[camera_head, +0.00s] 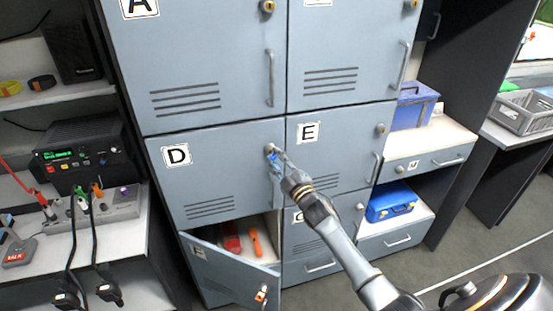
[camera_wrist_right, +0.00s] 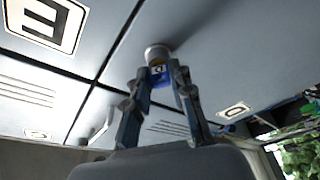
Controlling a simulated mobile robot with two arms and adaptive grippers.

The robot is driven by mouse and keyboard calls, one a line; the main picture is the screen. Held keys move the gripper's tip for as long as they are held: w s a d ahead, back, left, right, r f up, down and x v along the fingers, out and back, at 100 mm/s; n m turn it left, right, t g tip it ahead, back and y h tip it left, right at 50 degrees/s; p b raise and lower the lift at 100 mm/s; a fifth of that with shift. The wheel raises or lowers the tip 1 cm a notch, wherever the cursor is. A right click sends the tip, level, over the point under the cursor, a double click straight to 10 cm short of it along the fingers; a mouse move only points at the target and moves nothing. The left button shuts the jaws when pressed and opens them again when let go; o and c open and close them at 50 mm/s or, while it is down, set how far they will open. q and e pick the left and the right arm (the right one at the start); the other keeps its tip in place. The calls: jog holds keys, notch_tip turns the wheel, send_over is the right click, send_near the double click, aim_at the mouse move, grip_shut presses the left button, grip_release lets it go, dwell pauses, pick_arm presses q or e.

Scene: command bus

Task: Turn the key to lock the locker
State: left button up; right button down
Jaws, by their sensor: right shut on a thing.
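The grey-blue locker door marked D (camera_head: 216,190) looks closed, with its round lock (camera_head: 270,148) at its upper right. My right gripper (camera_head: 276,160) is at this lock, its arm coming in from the lower right. In the right wrist view, the gripper's fingers (camera_wrist_right: 160,84) are shut on a small blue-headed key (camera_wrist_right: 161,72) at the round silver lock (camera_wrist_right: 156,52). The key shaft is hidden, and I cannot tell how far the key is turned. My left gripper is not in view.
Below, another locker door (camera_head: 228,272) stands open, with red and orange items inside. Door E (camera_head: 340,160) beside D is closed. A shelf with a power supply (camera_head: 75,150) and cables is at the left. A blue case (camera_head: 391,204) sits in an open compartment at the right.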

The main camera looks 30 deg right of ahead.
jog(key=shift+r+n+g+y+p, duration=0.1)
jog(key=shift+n+g+y+p, duration=0.25)
jog(key=shift+n+p, duration=1.1)
jog(key=shift+r+n+b, duration=0.1)
jog(key=shift+n+b, duration=0.4)
jog(key=shift+n, duration=0.15)
